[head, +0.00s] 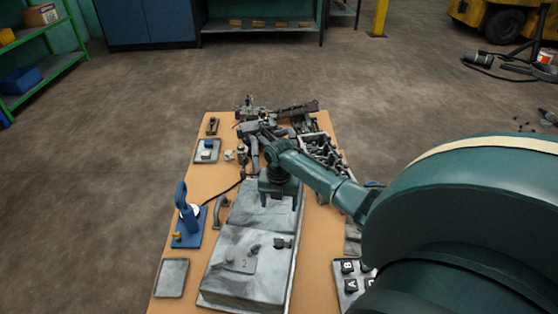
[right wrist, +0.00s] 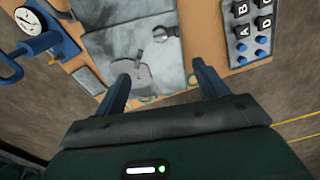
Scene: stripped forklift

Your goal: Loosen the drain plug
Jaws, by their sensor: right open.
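A grey metal tank (head: 245,270) lies flat on the workbench. A dark round fitting (head: 282,242) stands on its top face and also shows in the right wrist view (right wrist: 166,33). A small lever-like piece (right wrist: 139,60) sits beside it, on a raised plate. I cannot tell for sure which of these is the drain plug. My right gripper (head: 279,197) is open, its fingers pointing down over the tank. In the right wrist view its two blue fingers (right wrist: 161,73) are apart with nothing between them, and the fitting lies beyond the tips. My left gripper is not in view.
The workbench (head: 310,270) also holds a blue gauge press (head: 187,225), an empty tray (head: 172,277), a lettered button box (head: 345,282) and metal linkage parts (head: 262,128) at its far end. Open concrete floor surrounds the bench.

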